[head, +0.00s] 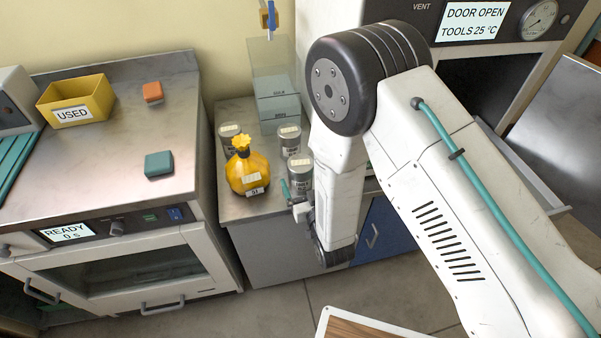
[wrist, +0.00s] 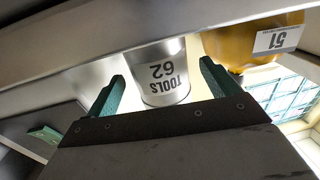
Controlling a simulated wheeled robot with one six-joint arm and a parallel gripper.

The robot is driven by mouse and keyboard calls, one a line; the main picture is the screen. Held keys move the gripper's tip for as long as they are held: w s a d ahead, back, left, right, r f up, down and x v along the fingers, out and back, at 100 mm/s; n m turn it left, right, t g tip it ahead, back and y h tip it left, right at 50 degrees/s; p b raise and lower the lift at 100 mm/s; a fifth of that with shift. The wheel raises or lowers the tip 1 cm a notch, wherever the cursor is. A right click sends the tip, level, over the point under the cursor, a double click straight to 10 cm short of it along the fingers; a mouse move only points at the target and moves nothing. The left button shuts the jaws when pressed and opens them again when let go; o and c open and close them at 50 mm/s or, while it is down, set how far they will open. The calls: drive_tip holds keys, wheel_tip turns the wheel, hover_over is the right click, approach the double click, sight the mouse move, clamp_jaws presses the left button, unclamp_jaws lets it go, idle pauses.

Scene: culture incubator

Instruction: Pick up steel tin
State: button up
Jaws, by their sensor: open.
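In the head view several similar steel tins stand on the small counter: one at the back left (head: 229,133), one at the back (head: 289,142) and a nearer one (head: 300,173). My gripper (head: 291,194) is at the front of the nearer tin, partly hidden by my arm.
A yellow bottle (head: 247,172) labelled 51 stands close left of the nearer tin; it also shows in the wrist view (wrist: 235,50). A clear container (head: 278,100) stands behind. The left bench holds a yellow USED bin (head: 88,92), an orange block (head: 153,92) and a teal block (head: 159,164).

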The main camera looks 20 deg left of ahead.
drive_tip(key=x, duration=0.4)
drive_tip(key=shift+w+a, duration=0.15)
drive_tip(key=shift+w, duration=0.1)
drive_tip(key=shift+c, duration=0.3)
drive_tip(key=c, duration=1.2)
drive_tip(key=shift+s, duration=0.1)
